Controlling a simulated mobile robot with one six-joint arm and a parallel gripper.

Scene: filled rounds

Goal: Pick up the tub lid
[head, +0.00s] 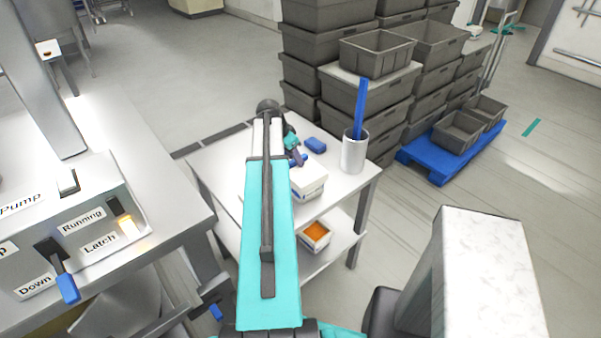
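A white tub (309,194) stands on the small white table, partly hidden behind my teal arm. Its flat white top, which looks like the tub lid (311,178), shows to the right of the arm. My gripper (299,160) is small and dark, at the far end of the arm, just above or at the back edge of the lid. I cannot tell whether it touches the lid or whether its fingers are open. An open tub with orange contents (316,234) sits on the lower shelf.
Stacked grey crates (309,47) stand behind. A machine panel with switches (80,235) is at left.

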